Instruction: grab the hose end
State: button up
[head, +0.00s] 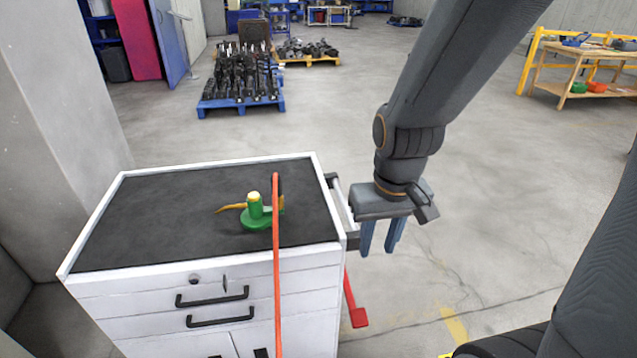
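A thin orange-red line, which looks like the hose (277,270), runs in front of the cabinet top and down past its drawers, out of the bottom of the picture. Its upper end (276,178) shows over the dark top, beside a small dark upright piece; I cannot tell if they touch. My gripper (379,250) points down with its two blue fingers apart and nothing between them. It is to the right of the cabinet, well apart from the hose. The hose's lower end is out of view.
A green screw jack (257,214) with a yellow top and an orange-yellow bar stands on the white cabinet (207,264). A red part (352,300) hangs at the cabinet's right side. A blue pallet (240,104) and a workbench (580,68) stand farther back. The floor right of the cabinet is clear.

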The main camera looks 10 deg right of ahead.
aim_at(280, 196)
jog(key=z, duration=1.4)
jog(key=i, duration=2.3)
jog(key=u, duration=4.05)
jog(key=i, duration=0.55)
